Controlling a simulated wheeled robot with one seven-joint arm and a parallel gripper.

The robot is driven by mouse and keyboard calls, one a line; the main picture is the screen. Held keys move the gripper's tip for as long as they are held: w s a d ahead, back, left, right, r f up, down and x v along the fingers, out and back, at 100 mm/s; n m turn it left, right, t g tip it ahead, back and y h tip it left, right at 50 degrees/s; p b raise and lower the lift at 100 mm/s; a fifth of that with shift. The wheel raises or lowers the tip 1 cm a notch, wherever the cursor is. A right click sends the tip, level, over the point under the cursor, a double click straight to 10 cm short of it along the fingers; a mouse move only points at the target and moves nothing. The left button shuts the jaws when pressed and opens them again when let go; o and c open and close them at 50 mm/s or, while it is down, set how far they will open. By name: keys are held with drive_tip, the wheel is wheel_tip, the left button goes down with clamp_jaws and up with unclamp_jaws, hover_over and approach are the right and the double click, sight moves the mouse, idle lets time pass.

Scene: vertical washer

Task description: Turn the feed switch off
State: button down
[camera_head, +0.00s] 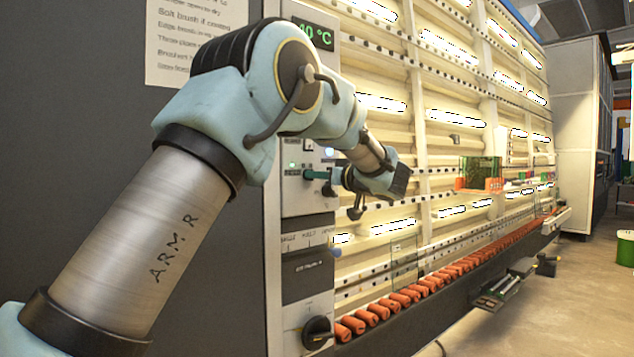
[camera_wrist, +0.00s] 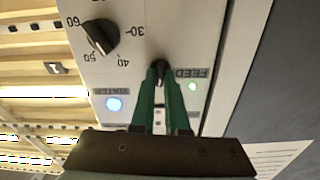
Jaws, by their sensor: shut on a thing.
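The feed switch (camera_wrist: 159,64) is a small black knob on the pale control panel (camera_wrist: 204,28), beside the FEED label (camera_wrist: 190,73). The wrist view shows the panel upside down. My gripper (camera_wrist: 160,73) has its two green fingers shut on the switch, hiding part of it. A small green light (camera_wrist: 192,87) next to the label is lit. In the head view my gripper (camera_head: 314,174) reaches the panel (camera_head: 304,207) from the right, and the switch is too small there to make out its angle.
A black dial with numbers (camera_wrist: 101,37) and a lit blue button (camera_wrist: 114,103) sit near the switch. A large black knob (camera_head: 317,332) is low on the panel. Orange rollers (camera_head: 381,312) run along the washer's foot.

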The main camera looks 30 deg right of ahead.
drive_tip(key=shift+n+b, duration=2.4)
drive_tip(key=shift+n, duration=1.2)
drive_tip(key=c, duration=0.9)
unclamp_jaws()
drive_tip(key=shift+s, duration=0.1)
drive_tip(key=s+b, duration=0.1)
drive_tip(key=s, duration=0.2)
drive_tip(key=s+d+b, duration=0.1)
drive_tip(key=s, duration=0.3)
drive_tip(key=s+d, duration=0.1)
drive_tip(key=s, duration=0.2)
drive_tip(key=shift+s+b, duration=0.2)
drive_tip(key=shift+b, duration=0.2)
